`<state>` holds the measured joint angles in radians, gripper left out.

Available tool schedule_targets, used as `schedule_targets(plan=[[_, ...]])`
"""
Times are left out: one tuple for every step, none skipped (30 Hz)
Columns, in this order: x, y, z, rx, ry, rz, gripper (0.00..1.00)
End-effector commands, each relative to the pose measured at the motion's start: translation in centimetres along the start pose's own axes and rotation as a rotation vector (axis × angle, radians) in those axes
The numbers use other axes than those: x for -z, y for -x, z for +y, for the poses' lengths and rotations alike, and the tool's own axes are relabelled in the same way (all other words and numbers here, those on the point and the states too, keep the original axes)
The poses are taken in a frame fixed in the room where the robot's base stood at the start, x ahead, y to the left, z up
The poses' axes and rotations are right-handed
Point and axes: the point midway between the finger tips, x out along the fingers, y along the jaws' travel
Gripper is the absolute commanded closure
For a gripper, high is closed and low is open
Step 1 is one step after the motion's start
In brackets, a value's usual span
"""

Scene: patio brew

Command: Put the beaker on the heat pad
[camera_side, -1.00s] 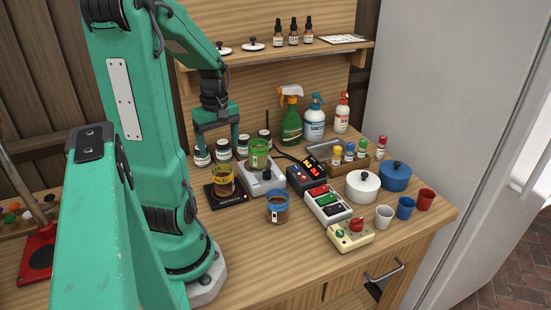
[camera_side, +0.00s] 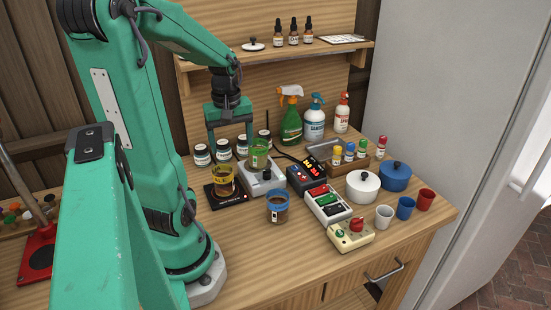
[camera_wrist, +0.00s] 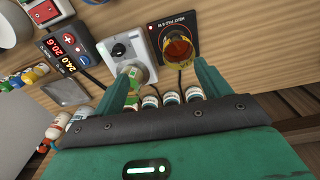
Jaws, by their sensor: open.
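A clear glass vessel with amber contents and a yellow band (camera_side: 223,180) stands upright on the black heat pad (camera_side: 240,197); the wrist view shows it on the pad (camera_wrist: 178,48). A similar green-banded vessel (camera_side: 258,154) stands on the grey device with a knob (camera_side: 262,181), just right of the pad. A third, blue-banded vessel with dark contents (camera_side: 277,207) stands on the bare table in front. Which one is the task's beaker, I cannot tell. My gripper (camera_side: 230,138) is open and empty behind and above them. In the wrist view one finger overlaps the green vessel (camera_wrist: 142,73).
Several small jars (camera_side: 202,155) stand at the back, near my fingers. Spray bottles (camera_side: 291,122) stand right of them. A red-digit display box (camera_side: 306,176), a switch strip (camera_side: 328,203) and pots (camera_side: 363,186) crowd the right.

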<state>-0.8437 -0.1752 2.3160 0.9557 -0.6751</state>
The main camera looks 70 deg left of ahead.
Motion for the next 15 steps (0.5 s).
schedule_targets(plan=[[-1.0, 0.6, 0.9, -0.017, -0.076, 0.018, 0.24], [-1.5, 0.9, 1.3, -0.027, -0.120, 0.028, 0.24], [-2.3, 1.4, 1.9, -0.041, -0.182, 0.042, 0.24], [-3.0, 1.7, 2.3, -0.051, -0.231, 0.051, 0.24], [-3.6, 2.0, 2.7, -0.061, -0.280, 0.062, 0.24], [-4.5, 2.4, 3.2, -0.076, -0.345, 0.076, 0.24], [-5.1, 2.7, 3.5, -0.087, -0.394, 0.087, 0.24], [-5.8, 3.0, 3.9, -0.098, -0.443, 0.098, 0.24], [-6.7, 3.4, 4.2, -0.112, -0.508, 0.111, 0.24], [-7.4, 3.7, 4.5, -0.123, -0.555, 0.121, 0.24], [-8.1, 4.0, 4.7, -0.135, -0.604, 0.132, 0.24], [-9.0, 4.4, 5.0, -0.150, -0.668, 0.146, 0.24], [-9.7, 4.7, 5.2, -0.161, -0.717, 0.156, 0.24], [-10.4, 5.0, 5.3, -0.173, -0.764, 0.167, 0.24], [-11.3, 5.3, 5.5, -0.188, -0.827, 0.181, 0.24]])
